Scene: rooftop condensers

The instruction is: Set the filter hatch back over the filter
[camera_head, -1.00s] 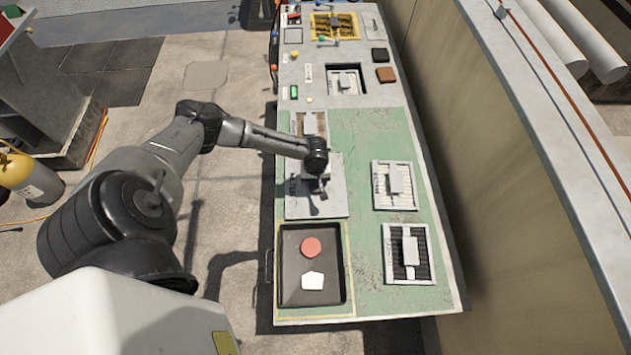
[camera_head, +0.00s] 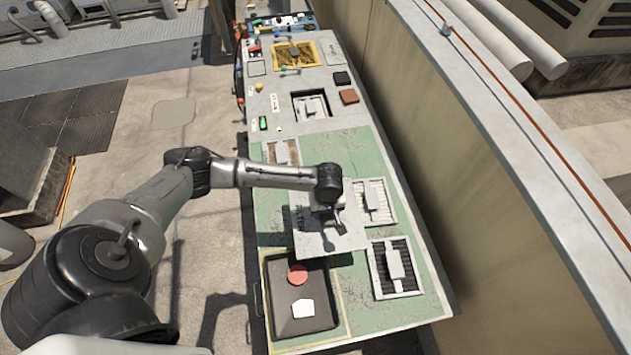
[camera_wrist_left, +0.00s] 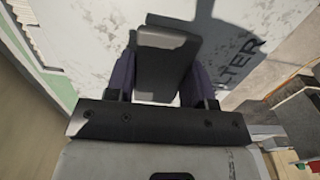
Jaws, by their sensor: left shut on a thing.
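The filter hatch (camera_head: 346,240) is a pale, scuffed flat panel over the middle of the green bench top. My left gripper (camera_head: 333,213) is shut on its upright grey handle and holds the panel, with a shadow on the bench to its left. In the left wrist view the fingers (camera_wrist_left: 160,80) clasp the handle from both sides, and dark letters "LTER" show on the hatch (camera_wrist_left: 90,35). A brownish framed opening (camera_head: 282,152) lies just beyond the hatch; I cannot tell if it is the filter. What lies under the hatch is hidden. My right gripper is not in view.
Two framed, slatted panels with handles, a farther one (camera_head: 376,201) and a nearer one (camera_head: 394,268), lie right of the hatch. A dark tray (camera_head: 318,325) at the near left holds a red disc (camera_head: 298,274) and a white piece (camera_head: 303,308). A wall (camera_head: 440,170) runs along the bench's right side.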

